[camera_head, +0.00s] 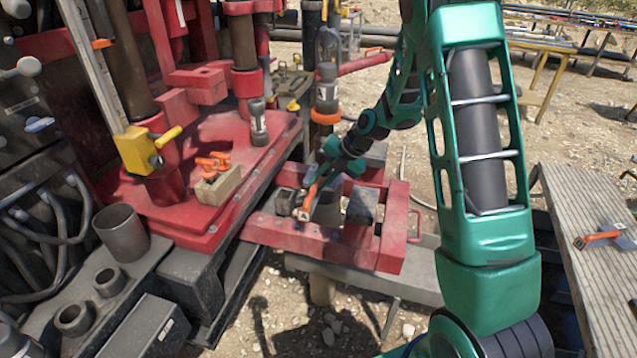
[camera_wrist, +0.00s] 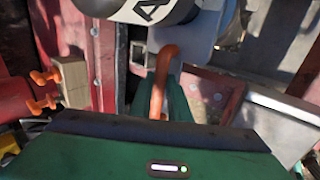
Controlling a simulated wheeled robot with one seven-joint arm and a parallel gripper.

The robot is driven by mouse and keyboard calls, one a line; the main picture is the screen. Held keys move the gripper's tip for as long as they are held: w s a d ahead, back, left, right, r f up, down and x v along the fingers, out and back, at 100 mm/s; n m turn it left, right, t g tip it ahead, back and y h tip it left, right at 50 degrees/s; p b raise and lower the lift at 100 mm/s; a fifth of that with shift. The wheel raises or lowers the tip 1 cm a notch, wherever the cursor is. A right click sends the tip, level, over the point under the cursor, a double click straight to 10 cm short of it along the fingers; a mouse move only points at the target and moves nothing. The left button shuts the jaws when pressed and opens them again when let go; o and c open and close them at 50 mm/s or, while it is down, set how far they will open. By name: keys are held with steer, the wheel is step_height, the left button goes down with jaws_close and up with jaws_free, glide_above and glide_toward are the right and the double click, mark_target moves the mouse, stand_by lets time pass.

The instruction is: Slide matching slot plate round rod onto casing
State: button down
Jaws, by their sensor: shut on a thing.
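My gripper (camera_head: 318,178) is shut on an orange handle (camera_head: 311,196), low over the red frame at the middle. The handle also shows upright between the fingers in the wrist view (camera_wrist: 163,82). A pale grey plate (camera_wrist: 190,48) lies just beyond the handle there; the handle's end overlaps it, and I cannot tell whether they are one piece. A grey-white cylinder marked with a black A (camera_wrist: 150,9) crosses the top of the wrist view, close to the plate. Any slot and its fit round a rod are hidden. I cannot single out the casing.
The red frame (camera_head: 392,240) has raised sides and dark blocks (camera_head: 362,206) close to my gripper. A wooden block with orange handles (camera_head: 216,183) stands to the left. Another orange-handled tool (camera_head: 597,239) lies on the right plank (camera_head: 590,300). Open pipe pieces (camera_head: 122,235) stand at lower left.

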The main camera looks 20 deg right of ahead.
steer(key=shift+d+f, duration=0.1)
steer(key=shift+f, duration=0.1)
steer(key=c, duration=1.6)
jaws_free()
steer(key=shift+s+f, duration=0.1)
steer(key=shift+s, duration=0.05)
